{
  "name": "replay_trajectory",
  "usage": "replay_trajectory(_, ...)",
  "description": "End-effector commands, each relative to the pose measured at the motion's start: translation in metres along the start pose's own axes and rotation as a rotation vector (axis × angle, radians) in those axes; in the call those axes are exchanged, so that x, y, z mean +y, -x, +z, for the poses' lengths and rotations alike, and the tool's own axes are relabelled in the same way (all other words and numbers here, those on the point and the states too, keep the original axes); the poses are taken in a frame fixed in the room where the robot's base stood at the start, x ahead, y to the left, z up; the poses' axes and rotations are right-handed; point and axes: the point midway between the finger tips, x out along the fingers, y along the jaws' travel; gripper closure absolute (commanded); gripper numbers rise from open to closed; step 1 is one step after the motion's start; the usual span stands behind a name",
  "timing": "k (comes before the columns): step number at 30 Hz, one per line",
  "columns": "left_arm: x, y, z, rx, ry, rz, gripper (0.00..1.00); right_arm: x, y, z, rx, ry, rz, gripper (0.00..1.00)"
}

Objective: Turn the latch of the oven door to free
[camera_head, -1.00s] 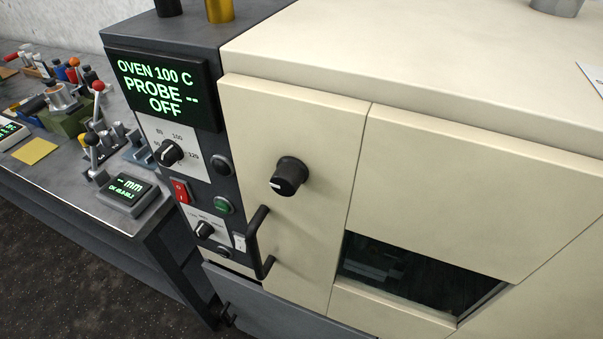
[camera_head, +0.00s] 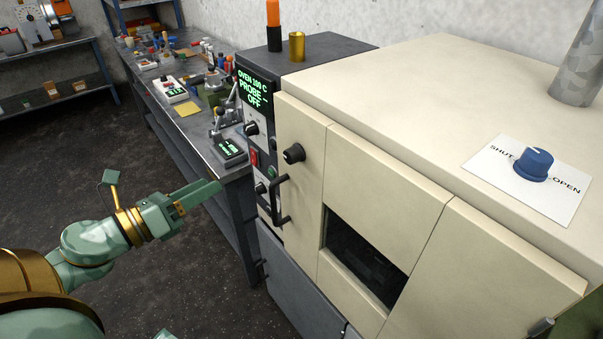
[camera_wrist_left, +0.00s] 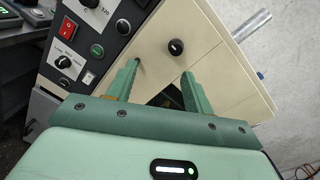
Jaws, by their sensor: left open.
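My left gripper (camera_head: 210,190) is to the left of the oven, apart from the latch and lower in the picture. Its two green fingers (camera_wrist_left: 160,70) are spread with nothing between them, with the latch beyond the fingertips. My right gripper is not in view.
A SHUT/OPEN plate (camera_head: 497,192) with a blue knob (camera_head: 533,164) is on the oven top. A cluttered bench (camera_head: 200,140) stands behind. The floor left of the oven is clear.

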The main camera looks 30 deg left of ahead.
Motion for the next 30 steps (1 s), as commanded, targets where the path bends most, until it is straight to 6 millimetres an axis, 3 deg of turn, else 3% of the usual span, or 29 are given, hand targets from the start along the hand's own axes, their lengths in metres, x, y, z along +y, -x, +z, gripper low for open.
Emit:
replay_trajectory(1,-0.015,-0.002,0.002,0.004,-0.075,-0.039,0.48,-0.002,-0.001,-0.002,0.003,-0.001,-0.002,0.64)
replay_trajectory(3,-0.027,-0.003,0.0,0.017,-0.174,-0.073,0.48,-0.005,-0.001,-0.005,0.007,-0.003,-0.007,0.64)
replay_trajectory(11,-0.029,-0.015,-0.002,0.024,-0.27,-0.088,0.48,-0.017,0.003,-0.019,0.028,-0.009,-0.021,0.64)
replay_trajectory(21,-0.036,-0.09,-0.002,0.023,-0.27,-0.086,0.48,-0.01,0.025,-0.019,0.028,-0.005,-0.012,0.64)
replay_trajectory(30,-0.038,-0.142,-0.005,0.022,-0.266,-0.082,0.48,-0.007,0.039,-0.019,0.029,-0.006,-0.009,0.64)
